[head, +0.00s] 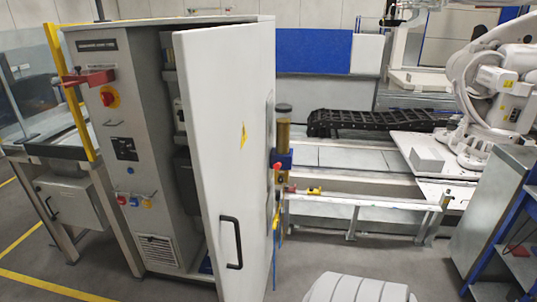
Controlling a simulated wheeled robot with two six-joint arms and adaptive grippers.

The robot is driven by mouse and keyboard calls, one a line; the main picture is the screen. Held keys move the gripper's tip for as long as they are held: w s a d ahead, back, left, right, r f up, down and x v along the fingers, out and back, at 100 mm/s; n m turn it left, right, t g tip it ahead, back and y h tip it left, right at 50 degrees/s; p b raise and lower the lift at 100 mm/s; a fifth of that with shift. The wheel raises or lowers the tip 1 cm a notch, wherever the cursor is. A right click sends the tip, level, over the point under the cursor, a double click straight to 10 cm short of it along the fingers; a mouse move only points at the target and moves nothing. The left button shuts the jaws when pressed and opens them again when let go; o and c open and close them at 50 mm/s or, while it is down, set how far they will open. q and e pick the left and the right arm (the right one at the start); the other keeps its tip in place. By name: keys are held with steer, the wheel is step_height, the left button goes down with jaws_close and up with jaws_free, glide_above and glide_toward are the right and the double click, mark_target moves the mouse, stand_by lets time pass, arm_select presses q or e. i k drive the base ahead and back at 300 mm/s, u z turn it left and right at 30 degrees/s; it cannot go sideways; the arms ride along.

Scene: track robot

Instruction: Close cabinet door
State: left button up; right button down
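A tall grey-white cabinet (130,140) stands left of centre in the head view. Its white door (222,130) is swung open toward me, so part of the dark interior (183,150) shows between door and body. A black bar handle (231,243) is on the lower part of the door. Neither of my grippers shows in this view.
A white rounded shape (358,289) shows at the bottom edge. A metal track platform (350,160) with a black cable chain (380,122) lies behind, with a white robot arm (490,90) at right. A blue-framed shelf (510,225) stands right. Grey floor is clear between.

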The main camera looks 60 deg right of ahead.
mark_target(218, 69)
steer(key=z, duration=1.65)
steer(key=i, duration=0.45)
steer(key=u, duration=0.35)
